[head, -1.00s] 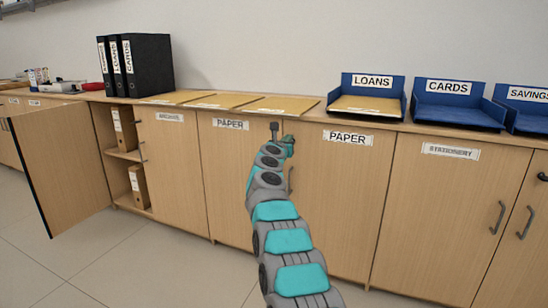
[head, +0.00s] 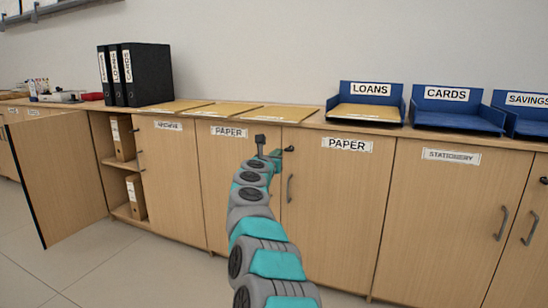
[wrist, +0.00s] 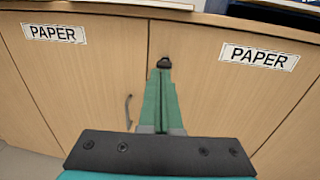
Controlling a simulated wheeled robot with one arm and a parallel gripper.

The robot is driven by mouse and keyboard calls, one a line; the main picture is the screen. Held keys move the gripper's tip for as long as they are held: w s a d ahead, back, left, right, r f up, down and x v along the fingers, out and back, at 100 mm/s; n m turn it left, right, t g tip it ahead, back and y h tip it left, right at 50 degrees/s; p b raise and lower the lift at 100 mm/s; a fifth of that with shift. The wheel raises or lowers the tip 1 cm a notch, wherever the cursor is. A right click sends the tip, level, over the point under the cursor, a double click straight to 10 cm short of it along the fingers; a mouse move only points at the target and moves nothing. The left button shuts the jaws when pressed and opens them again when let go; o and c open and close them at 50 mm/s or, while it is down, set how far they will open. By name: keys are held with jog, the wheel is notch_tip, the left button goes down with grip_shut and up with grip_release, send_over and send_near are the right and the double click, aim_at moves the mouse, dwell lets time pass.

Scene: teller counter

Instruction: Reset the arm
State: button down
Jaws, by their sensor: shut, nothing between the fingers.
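My arm reaches out from the bottom of the head view toward the closed double doors labelled PAPER (head: 346,165). My gripper (head: 274,149) is at its far end, in front of the doors and below the counter top. In the wrist view my gripper (wrist: 164,64) is shut and empty, its green fingers together in front of the seam between the two PAPER doors. I cannot tell from these views how far the fingertips are from the doors.
Blue trays labelled LOANS (head: 393,91), CARDS (head: 455,130) and SAVINGS (head: 530,120) stand on the counter. An open cabinet door (head: 58,175) juts out at left. Floor (head: 130,268) is clear.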

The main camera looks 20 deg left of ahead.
jog(key=shift+s, duration=1.1)
jog(key=shift+r, duration=0.1)
